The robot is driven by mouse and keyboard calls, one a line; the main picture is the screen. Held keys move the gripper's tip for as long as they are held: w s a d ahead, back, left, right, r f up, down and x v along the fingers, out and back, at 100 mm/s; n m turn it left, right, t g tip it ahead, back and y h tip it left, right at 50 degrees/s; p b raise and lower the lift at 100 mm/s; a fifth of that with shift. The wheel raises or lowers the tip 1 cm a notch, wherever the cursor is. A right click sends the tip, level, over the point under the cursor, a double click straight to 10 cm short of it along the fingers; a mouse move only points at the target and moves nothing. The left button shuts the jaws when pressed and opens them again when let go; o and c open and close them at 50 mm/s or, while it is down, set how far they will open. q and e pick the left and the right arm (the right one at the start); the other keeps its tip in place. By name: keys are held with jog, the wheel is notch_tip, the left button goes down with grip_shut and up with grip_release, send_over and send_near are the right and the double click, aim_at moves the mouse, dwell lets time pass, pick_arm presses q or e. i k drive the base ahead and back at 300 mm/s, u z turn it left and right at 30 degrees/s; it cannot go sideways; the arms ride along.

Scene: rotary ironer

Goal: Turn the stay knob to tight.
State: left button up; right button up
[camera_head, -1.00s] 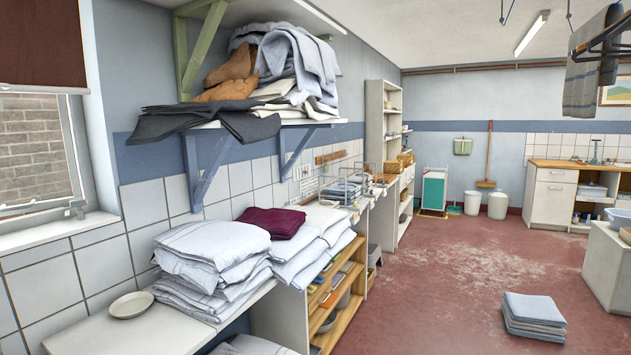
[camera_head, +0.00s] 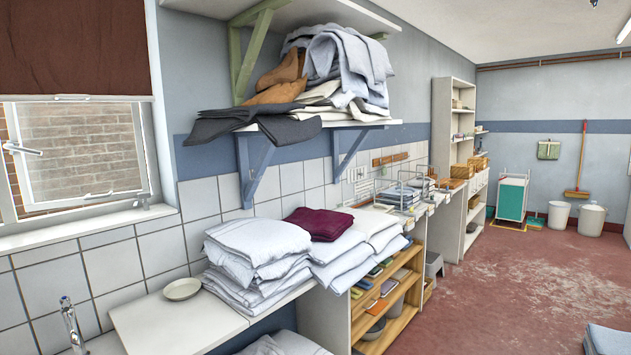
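A window (camera_head: 80,150) with a pale frame stands at the left, and its sash appears swung open against a brick wall outside. A handle (camera_head: 22,148) sticks out on the sash's left side. A thin metal bar (camera_head: 98,195) shows low on the window. A small grey metal fitting (camera_head: 142,201) sits at the right end of the sill. I cannot tell which of these small parts is the stay knob, nor how tight it is. Neither of my grippers is in view.
Below the sill are a tap (camera_head: 72,325) and a white counter (camera_head: 165,325) with a dish (camera_head: 182,289) and folded linen (camera_head: 255,255). A loaded shelf (camera_head: 345,127) juts from the wall. Red floor (camera_head: 510,290) is open at right.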

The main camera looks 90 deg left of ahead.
aim_at(144, 196)
jog(key=u, duration=2.65)
